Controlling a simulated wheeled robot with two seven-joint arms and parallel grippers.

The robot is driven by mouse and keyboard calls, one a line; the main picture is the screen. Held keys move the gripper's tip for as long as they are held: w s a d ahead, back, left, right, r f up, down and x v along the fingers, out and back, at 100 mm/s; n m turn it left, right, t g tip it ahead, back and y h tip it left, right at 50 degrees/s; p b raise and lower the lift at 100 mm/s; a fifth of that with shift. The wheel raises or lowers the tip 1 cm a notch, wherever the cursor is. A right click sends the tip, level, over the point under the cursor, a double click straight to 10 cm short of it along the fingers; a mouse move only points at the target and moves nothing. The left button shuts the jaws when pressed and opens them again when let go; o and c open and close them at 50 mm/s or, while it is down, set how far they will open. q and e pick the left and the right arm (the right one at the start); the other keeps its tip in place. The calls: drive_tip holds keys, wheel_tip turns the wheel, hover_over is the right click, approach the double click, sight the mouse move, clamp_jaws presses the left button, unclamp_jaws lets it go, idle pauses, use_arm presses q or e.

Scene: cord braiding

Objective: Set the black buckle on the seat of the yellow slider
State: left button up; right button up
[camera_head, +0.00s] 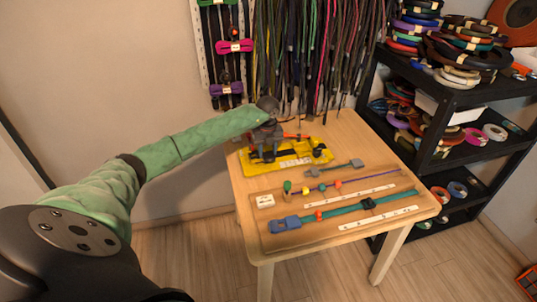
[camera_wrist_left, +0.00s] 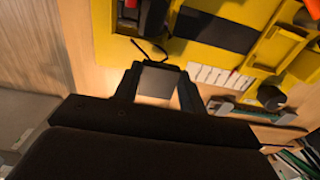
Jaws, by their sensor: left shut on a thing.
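My left gripper (camera_head: 267,156) is low over the left part of a yellow board (camera_head: 291,162) on the table. In the left wrist view its two dark fingers (camera_wrist_left: 157,88) stand apart with a small grey and black piece (camera_wrist_left: 158,77) between them. This looks like the black buckle, but its shape is mostly hidden. A yellow raised block (camera_wrist_left: 278,46) on the board looks like the slider; its seat is not clear. Dark blocks (camera_wrist_left: 144,18) stand on the board beyond the fingertips. My right gripper is not in view.
Cords hang behind the table. A black shelf (camera_head: 433,120) stands at the right.

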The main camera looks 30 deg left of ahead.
use_arm(q)
drive_tip(key=shift+w+a+b, duration=0.7)
drive_tip(key=shift+w+a, duration=0.4)
drive_tip(key=shift+a, duration=0.15)
drive_tip(key=shift+w+a+b, duration=0.65)
drive_tip(key=shift+w+a, duration=0.4)
drive_tip(key=shift+a, duration=0.2)
drive_tip(key=shift+w+d+b, duration=0.45)
drive_tip(key=shift+w+d, duration=0.95)
drive_tip(key=shift+w, duration=0.2)
drive_tip(key=shift+w+d+b, duration=0.4)
drive_tip(key=shift+w+d, duration=0.95)
drive_tip(key=shift+w, duration=0.2)
drive_tip(key=shift+w+d+b, duration=0.6)
drive_tip(key=shift+w+d, duration=0.85)
drive_tip(key=shift+w, duration=0.25)
drive_tip(key=shift+w+d+b, duration=0.55)
drive_tip(key=shift+w+d, duration=0.85)
drive_tip(key=shift+w, duration=0.3)
drive_tip(key=shift+f+b, duration=0.4)
drive_tip(key=shift+f, duration=0.95)
